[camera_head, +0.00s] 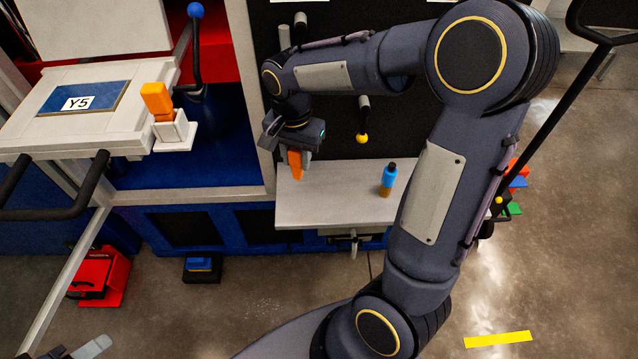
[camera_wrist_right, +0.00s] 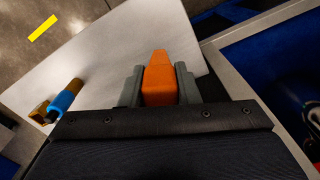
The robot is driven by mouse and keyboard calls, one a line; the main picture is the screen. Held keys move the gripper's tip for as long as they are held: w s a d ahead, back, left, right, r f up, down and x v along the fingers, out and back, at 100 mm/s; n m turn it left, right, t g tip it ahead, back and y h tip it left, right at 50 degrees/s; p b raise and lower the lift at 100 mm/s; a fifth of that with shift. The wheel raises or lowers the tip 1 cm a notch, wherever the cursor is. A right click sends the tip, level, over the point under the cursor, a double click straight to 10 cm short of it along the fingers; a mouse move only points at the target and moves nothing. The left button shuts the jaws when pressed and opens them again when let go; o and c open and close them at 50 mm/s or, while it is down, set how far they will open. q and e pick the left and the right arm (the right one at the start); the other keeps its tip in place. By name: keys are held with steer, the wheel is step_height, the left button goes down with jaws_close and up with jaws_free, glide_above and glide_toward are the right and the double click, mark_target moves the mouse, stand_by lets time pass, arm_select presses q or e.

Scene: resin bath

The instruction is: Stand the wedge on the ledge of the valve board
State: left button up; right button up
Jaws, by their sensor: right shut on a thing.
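The orange wedge (camera_head: 296,165) is between the fingers of my right gripper (camera_head: 298,160), which is shut on it. In the right wrist view the wedge (camera_wrist_right: 159,80) points away from the palm between both grey fingers (camera_wrist_right: 158,85). It is over the left part of the pale grey ledge (camera_head: 330,205) of the black valve board (camera_head: 400,125). I cannot tell whether its lower end touches the ledge. The ledge also fills the back of the right wrist view (camera_wrist_right: 110,55). A grey part of my left gripper (camera_head: 92,347) shows at the bottom left corner, mostly cut off.
A blue and brown bottle (camera_head: 388,180) with a black cap stands on the ledge, right of the wedge. A yellow-tipped lever (camera_head: 362,125) sticks out above the ledge. Another orange piece (camera_head: 157,100) sits in a white holder (camera_head: 175,132) at left. The ledge between wedge and bottle is clear.

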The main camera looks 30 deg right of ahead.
mark_target(298, 178)
step_height(298, 178, down, 8)
steer(key=shift+r+b, duration=0.25)
steer(key=shift+b, duration=0.1)
steer(key=shift+f, duration=0.2)
steer(key=o, duration=1)
steer(key=shift+r, duration=0.1)
